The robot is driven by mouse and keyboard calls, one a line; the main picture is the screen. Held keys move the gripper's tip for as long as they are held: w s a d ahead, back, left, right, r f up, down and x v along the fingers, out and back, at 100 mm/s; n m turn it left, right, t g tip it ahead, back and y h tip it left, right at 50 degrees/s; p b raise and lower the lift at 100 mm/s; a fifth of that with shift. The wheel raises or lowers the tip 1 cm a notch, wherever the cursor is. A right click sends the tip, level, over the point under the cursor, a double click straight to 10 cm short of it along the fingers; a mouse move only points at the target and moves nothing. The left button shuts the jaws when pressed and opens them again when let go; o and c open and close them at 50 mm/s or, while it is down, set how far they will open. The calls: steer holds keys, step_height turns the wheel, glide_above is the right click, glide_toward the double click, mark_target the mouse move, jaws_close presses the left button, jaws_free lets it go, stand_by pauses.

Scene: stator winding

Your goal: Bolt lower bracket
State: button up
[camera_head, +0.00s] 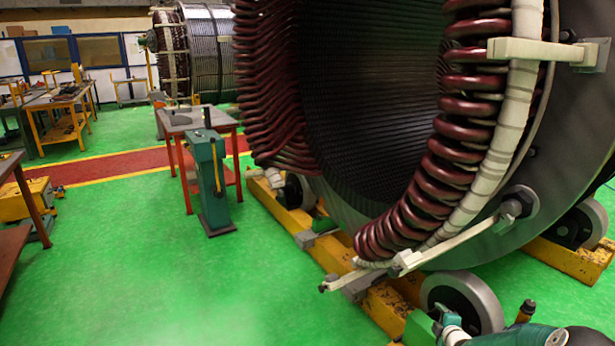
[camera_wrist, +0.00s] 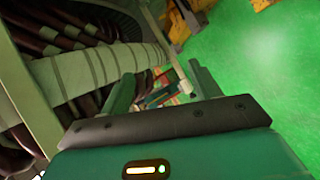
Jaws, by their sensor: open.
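The large stator (camera_head: 375,100) has dark red coils and a pale wrapped ring. The lower bracket (camera_head: 450,243), a pale bar, runs diagonally across the ring's bottom, with a large bolt and nut (camera_head: 513,206) near its upper right end. In the wrist view a pale bar (camera_wrist: 166,42), probably this bracket, runs down toward the fingers. My gripper (camera_wrist: 163,85) is open beside the wrapped ring (camera_wrist: 95,72). Small parts show between and behind its fingers, too small to identify. I cannot tell whether the fingers touch anything.
An upper bracket (camera_head: 540,50) crosses the ring at the top right. Yellow rails (camera_head: 290,215) and a grey roller (camera_head: 462,300) support the stator. A teal stand (camera_head: 210,180) and a red-legged table (camera_head: 190,122) stand to the left. Green floor (camera_head: 170,265) is clear at the front left.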

steer(key=s+a+r+m+g, duration=0.1)
steer(key=a+r, duration=0.3)
steer(key=r, duration=0.3)
steer(key=s+a+r+m+g, duration=0.1)
steer(key=a+r+g, duration=0.15)
steer(key=r, duration=0.55)
steer(key=s+a+r+m+g+h, duration=0.1)
steer(key=s+a+r+m, duration=0.1)
steer(key=s+a+r, duration=0.4)
steer(key=s+a+r+m+g+h, duration=0.1)
steer(key=s+a+r+m, duration=0.2)
steer(key=r, duration=0.5)
steer(key=s+a+r+m, duration=0.3)
steer(key=s+a, duration=0.1)
steer(key=s, duration=0.6)
steer(key=s+a+r+m+g+y, duration=0.1)
steer(key=s+a+r+m, duration=0.2)
steer(key=s, duration=0.8)
steer(key=s+a+r+m+g+y, duration=0.1)
steer(key=s+a+r+m, duration=0.2)
steer(key=s, duration=0.8)
steer(key=shift+a+r, duration=0.15)
steer(key=shift+a, duration=0.75)
